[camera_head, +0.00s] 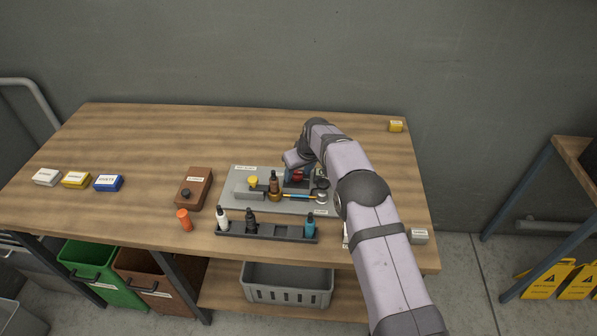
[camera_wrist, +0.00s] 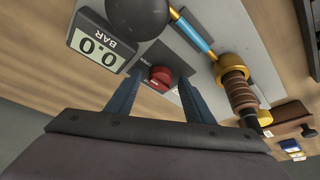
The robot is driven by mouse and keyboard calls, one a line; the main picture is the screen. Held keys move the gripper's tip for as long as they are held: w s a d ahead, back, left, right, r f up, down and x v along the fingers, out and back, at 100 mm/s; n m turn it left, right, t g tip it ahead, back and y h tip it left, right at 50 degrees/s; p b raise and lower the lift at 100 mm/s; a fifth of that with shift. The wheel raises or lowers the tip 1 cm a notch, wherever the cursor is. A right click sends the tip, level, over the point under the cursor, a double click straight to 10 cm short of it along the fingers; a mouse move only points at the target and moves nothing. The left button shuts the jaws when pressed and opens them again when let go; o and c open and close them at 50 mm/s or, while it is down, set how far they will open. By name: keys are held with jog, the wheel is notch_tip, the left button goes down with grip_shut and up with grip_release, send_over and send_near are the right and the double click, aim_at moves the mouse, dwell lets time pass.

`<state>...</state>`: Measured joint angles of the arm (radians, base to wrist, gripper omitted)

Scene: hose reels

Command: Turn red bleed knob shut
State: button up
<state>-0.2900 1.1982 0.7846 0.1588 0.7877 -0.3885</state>
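The red bleed knob (camera_wrist: 161,76) sits on a dark plate with small lettering, part of it too small to read. In the wrist view it lies between the tips of my gripper (camera_wrist: 160,82). Its two blue fingers are spread, with a gap visible on each side of the knob; I cannot tell how far they reach down around it.
A gauge reading 0.0 BAR (camera_wrist: 97,45) stands close beside the knob. A brass fitting (camera_wrist: 236,85) with a blue tube (camera_wrist: 193,34) is nearby. A bottle rack (camera_head: 266,233) lies in front, a brown box (camera_head: 194,188) to the left. The table's back left is clear.

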jog(key=c, duration=1)
jog(key=b, duration=0.1)
jog(key=n+b, duration=0.1)
jog(key=shift+w+d+f+n+y+b, duration=0.1)
jog(key=shift+f+n+y+b, duration=0.15)
jog(key=shift+n+y+b, duration=0.1)
jog(key=shift+r+n+g+y, duration=0.3)
jog(key=shift+n+g, duration=0.1)
jog(key=shift+n, duration=0.95)
jog(key=o, duration=1.1)
jog(key=shift+c, duration=0.2)
jog(key=shift+r, duration=0.1)
